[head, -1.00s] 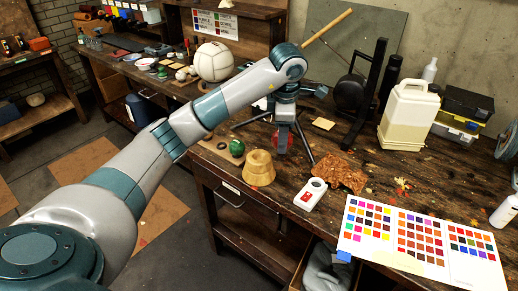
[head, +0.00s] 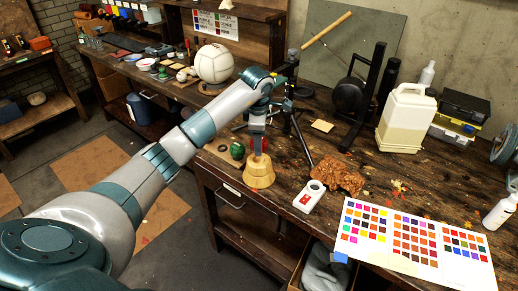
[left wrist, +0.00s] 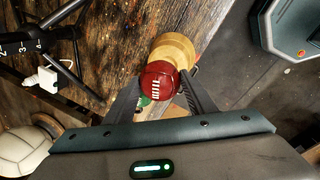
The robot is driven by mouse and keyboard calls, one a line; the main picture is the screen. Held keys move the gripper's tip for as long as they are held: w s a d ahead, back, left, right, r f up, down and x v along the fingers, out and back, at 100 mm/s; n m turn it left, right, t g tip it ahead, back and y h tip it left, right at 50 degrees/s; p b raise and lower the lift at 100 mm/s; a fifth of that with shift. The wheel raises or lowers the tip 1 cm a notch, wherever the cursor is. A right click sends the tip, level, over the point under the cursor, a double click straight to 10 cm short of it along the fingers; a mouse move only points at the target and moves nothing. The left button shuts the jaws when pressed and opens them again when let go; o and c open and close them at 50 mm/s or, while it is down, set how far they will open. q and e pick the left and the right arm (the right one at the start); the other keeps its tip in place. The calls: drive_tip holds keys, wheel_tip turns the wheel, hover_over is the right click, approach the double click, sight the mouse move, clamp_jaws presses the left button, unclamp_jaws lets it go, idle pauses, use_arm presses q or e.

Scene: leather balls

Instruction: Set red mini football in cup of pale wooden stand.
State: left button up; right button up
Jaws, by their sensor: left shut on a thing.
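The red mini football (left wrist: 158,82) with white lacing is between the two fingers of my left gripper (left wrist: 160,88), which is shut on it. In the head view my left gripper (head: 258,146) points down over the pale wooden stand (head: 259,174), and only a little red shows there. In the left wrist view the ball covers part of the stand (left wrist: 176,46). The stand's cup is hidden, and I cannot tell whether the ball touches it. My right gripper is not in view.
A green ball (head: 237,151) sits just left of the stand. A white handheld device (head: 309,196) and a crumpled brown leather piece (head: 338,176) lie to the right. A tripod (head: 300,130) stands behind. The bench's front edge is close to the stand.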

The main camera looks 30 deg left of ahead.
use_arm(q)
drive_tip(key=shift+f, duration=0.1)
drive_tip(key=shift+f+p, duration=0.25)
drive_tip(key=shift+p, duration=0.15)
wheel_tip(320, 180, down, 3)
drive_tip(key=shift+r+p, duration=0.15)
drive_tip(key=shift+p, duration=0.75)
drive_tip(key=shift+f, duration=0.25)
drive_tip(key=shift+f, duration=0.15)
drive_tip(key=o, duration=1.1)
